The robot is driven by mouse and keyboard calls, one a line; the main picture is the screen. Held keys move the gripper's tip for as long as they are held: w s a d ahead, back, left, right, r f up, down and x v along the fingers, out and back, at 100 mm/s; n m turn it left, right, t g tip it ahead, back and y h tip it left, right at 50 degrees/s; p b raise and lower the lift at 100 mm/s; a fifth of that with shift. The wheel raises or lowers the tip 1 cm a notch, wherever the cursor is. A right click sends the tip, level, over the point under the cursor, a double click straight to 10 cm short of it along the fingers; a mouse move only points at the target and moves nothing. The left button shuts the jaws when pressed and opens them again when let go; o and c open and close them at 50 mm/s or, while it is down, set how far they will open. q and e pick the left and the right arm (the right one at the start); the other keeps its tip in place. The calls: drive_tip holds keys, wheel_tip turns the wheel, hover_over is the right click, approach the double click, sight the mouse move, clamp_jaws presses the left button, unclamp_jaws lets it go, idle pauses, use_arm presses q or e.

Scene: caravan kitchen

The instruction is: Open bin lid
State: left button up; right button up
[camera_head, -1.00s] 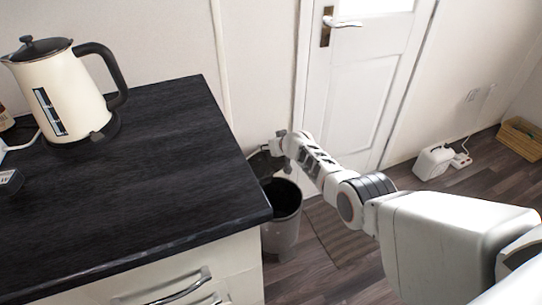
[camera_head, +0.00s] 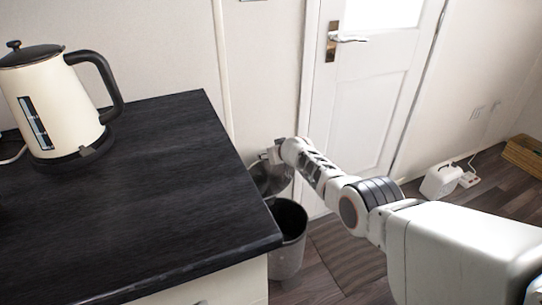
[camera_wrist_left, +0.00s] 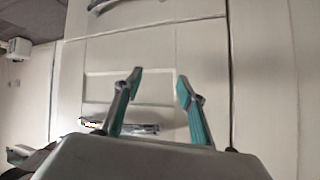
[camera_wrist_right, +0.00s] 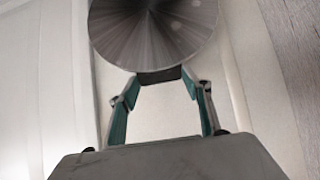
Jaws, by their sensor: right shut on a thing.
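The bin (camera_head: 289,250) is a grey round bin on the floor at the right end of the counter, and its dark inside shows. Its round metallic lid (camera_head: 271,178) is tilted up behind the opening. The lid's shiny round face (camera_wrist_right: 155,30) fills the top of the right wrist view. My right gripper (camera_head: 270,155) is at the raised lid's edge. In the right wrist view its fingers (camera_wrist_right: 160,78) are shut on a dark tab at the lid's rim. My left gripper (camera_wrist_left: 160,85) is open and empty, in front of pale cabinet fronts with a metal handle.
The black countertop (camera_head: 130,200) lies left of the bin, with a cream kettle (camera_head: 55,105) on it. A white door (camera_head: 365,100) stands behind my right arm. A mat (camera_head: 348,255) lies right of the bin.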

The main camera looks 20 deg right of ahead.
use_arm(q)
drive_tip(key=shift+f, duration=0.15)
use_arm(e)
drive_tip(key=shift+s+f, duration=0.1)
drive_tip(key=shift+f, duration=0.15)
drive_tip(key=o, duration=1.7)
use_arm(q)
drive_tip(key=shift+s+f, duration=0.15)
use_arm(e)
drive_tip(key=shift+r, duration=0.1)
drive_tip(key=shift+r, duration=0.15)
drive_tip(key=v, duration=1.1)
drive_tip(key=shift+s+r, duration=0.15)
drive_tip(key=shift+s, duration=0.15)
